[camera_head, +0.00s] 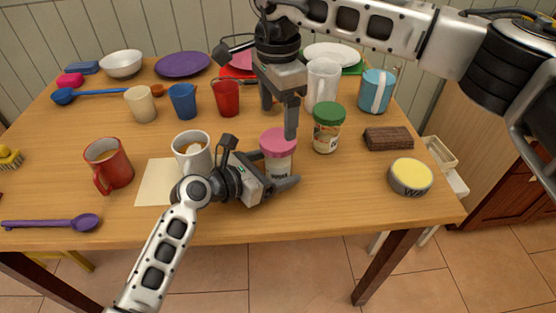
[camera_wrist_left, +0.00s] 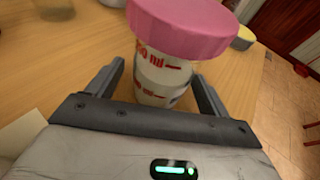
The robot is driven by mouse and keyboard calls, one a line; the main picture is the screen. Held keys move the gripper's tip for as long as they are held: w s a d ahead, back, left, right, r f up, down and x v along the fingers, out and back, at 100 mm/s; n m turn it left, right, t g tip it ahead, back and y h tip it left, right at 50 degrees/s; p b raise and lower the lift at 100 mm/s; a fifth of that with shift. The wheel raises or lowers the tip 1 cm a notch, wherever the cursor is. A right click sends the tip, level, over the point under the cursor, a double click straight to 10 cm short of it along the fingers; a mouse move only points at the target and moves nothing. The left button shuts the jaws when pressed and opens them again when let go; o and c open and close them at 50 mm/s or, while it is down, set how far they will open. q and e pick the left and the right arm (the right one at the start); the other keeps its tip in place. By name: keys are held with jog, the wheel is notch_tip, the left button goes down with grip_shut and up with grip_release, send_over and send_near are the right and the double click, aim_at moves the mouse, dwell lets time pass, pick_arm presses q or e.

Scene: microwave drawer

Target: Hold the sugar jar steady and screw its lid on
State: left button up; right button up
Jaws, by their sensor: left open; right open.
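A clear jar with white contents (camera_head: 279,168) and red "ml" markings stands upright on the table, probably the sugar jar. A wide pink lid (camera_head: 277,142) sits on top of it; I cannot tell whether it is threaded on. In the left wrist view the jar body (camera_wrist_left: 160,82) stands between the fingers, under the pink lid (camera_wrist_left: 182,25). My left gripper (camera_head: 281,172) is open, low around the jar body, with a finger on either side. My right gripper (camera_head: 279,122) is open, pointing down just above the lid, and looks empty.
A green-lidded jar (camera_head: 327,128) stands close on the right, with a brown block (camera_head: 388,139) and yellow-topped tin (camera_head: 410,177) beyond. A white mug (camera_head: 193,148) is close on the left, by a paper sheet (camera_head: 151,184). Cups and plates fill the back. The front edge is mostly clear.

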pick_arm(q)
jog(key=v, duration=1.2)
